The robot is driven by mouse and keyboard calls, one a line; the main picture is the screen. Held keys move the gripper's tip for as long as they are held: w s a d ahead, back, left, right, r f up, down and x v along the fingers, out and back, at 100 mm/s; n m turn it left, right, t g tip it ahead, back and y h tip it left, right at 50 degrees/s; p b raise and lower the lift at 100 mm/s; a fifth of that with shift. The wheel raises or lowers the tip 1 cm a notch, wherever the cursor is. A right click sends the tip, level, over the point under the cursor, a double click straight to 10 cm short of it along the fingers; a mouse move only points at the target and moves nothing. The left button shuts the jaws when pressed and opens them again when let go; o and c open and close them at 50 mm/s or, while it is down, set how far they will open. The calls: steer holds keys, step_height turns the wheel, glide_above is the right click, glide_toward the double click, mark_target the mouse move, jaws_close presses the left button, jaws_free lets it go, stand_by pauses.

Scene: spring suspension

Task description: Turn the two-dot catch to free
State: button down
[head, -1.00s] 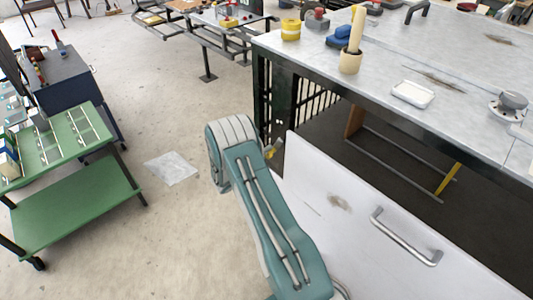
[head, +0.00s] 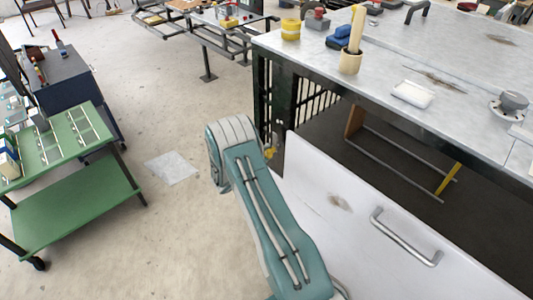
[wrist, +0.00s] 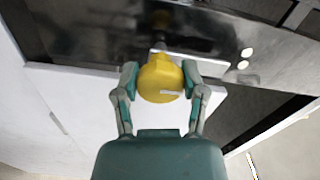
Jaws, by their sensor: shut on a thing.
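The yellow catch (wrist: 160,80) shows in the wrist view as a rounded knob with a short pale line on its face. My gripper (wrist: 160,72) is shut on it, one finger on each side. Two pale dots (wrist: 245,58) sit on the dark frame to the right of the catch. In the head view a bit of the yellow catch (head: 270,153) shows just right of my arm, at the top left corner of the white panel. My fingers are hidden there behind my arm.
The white panel (head: 335,235) with a metal bar handle (head: 405,240) stands below the grey worktop (head: 400,60). The worktop holds a cup, a white tray and other items. A green cart (head: 75,205) stands at left, with open floor between it and my arm.

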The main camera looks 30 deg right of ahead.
steer(key=shift+w+a+f, duration=0.1)
steer(key=shift+c, duration=0.7)
jaws_free()
steer(key=s+a, duration=0.1)
steer(key=a, duration=1.1)
steer(key=shift+s, duration=0.35)
steer(key=shift+d, duration=0.1)
